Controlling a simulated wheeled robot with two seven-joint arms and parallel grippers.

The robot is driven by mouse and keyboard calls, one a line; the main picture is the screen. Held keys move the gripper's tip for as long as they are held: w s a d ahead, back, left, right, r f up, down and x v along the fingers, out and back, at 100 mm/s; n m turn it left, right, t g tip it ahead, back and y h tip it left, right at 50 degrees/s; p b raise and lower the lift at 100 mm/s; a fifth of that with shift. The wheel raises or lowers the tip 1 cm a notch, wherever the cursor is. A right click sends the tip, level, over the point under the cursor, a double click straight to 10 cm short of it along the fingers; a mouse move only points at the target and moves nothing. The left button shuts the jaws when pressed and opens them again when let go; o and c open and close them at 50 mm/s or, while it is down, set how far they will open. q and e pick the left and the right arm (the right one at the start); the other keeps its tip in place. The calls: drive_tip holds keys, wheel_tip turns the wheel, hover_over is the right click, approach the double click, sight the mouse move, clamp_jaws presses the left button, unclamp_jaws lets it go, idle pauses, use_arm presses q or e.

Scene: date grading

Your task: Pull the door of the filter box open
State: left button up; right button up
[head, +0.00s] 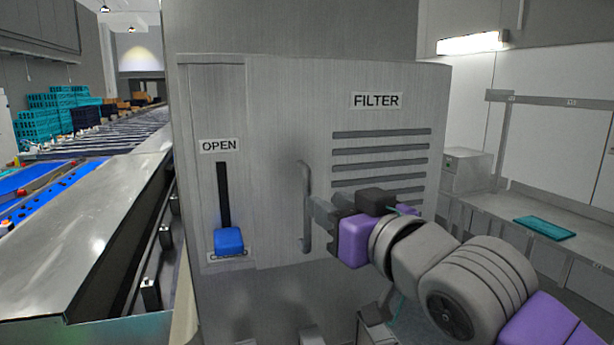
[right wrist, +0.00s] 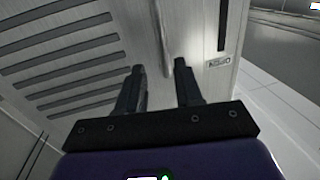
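The filter box (head: 290,80) is a grey metal cabinet with a "FILTER" label and slots on its door (head: 285,120). The door looks flush with the box front. A vertical bar handle (head: 305,180) sits on the door's left side; it also shows in the right wrist view (right wrist: 161,35). My right gripper (head: 317,212) is at the handle's lower half, coming from the right. In the right wrist view its two fingers (right wrist: 160,72) are apart, with the handle's end showing between the fingertips. Contact cannot be told. My left gripper is not in view.
Left of the door, a blue slider knob (head: 229,241) sits at the bottom of a black slot under an "OPEN" label (head: 220,146). A metal conveyor edge (head: 90,220) runs along the left. A counter with a teal tray (head: 545,228) stands at the right.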

sight(310, 192)
drive_tip(key=p+x, duration=0.1)
drive_tip(key=x, duration=0.3)
drive_tip(key=p+x, duration=0.1)
drive_tip(key=x, duration=0.1)
drive_tip(key=shift+a+r+p, duration=0.3)
drive_tip(key=shift+a+p, duration=0.05)
drive_tip(key=shift+w, duration=0.1)
clamp_jaws()
